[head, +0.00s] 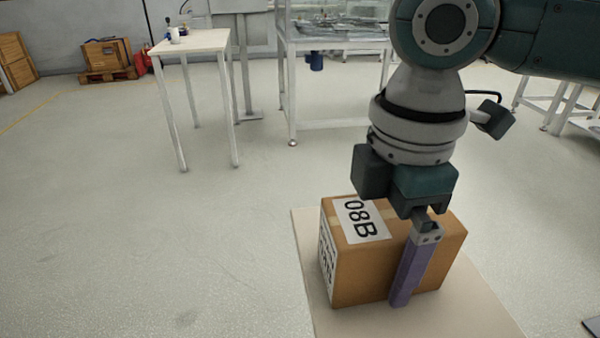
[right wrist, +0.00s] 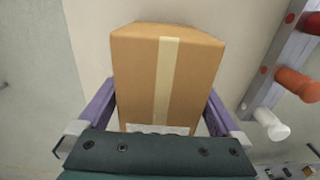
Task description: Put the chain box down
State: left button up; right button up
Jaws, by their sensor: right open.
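The chain box (head: 372,262) is a brown cardboard box with a white label reading "08B" on top. It sits upright on a beige surface (head: 308,262). In the right wrist view the box (right wrist: 140,75) has a pale tape strip down its middle. My right gripper (right wrist: 160,92) is open, with one purple finger on each side of the box; slim gaps seem to show beside it. In the head view the right gripper (head: 395,255) reaches down over the box from above, and its far finger is hidden. My left gripper is not in view.
A white table (head: 195,42) with small items stands at the back left. A white-framed workbench (head: 340,45) is behind the box. Wooden crates (head: 105,53) lie far left. The right wrist view shows a grey rail with orange and white knobs (right wrist: 297,84). Floor to the left is clear.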

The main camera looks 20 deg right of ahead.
notch_tip(320, 180, up, 12)
jog(key=p, duration=0.3)
jog(key=shift+a, duration=0.15)
jog(key=s+a+r+m+t+y+p, duration=0.25)
jog(key=s+a+m+y+p, duration=0.2)
jog(key=a+p, duration=0.55)
jog(key=s+d+r+m+t+h+p, duration=0.1)
jog(key=s+d+r+m+h+p, duration=0.1)
jog(key=s+d+m+h+p, duration=0.4)
jog(key=s+d+r+m+y+p, duration=0.1)
jog(key=d+r+p, duration=0.1)
jog(key=r+p, duration=1.6)
jog(key=s+d+r+m+p, duration=0.1)
jog(key=d+r+m+p, duration=0.1)
jog(key=r+p, duration=1.7)
jog(key=shift+s+r+y, duration=0.15)
jog(key=shift+s+y, duration=0.2)
jog(key=shift+s, duration=0.05)
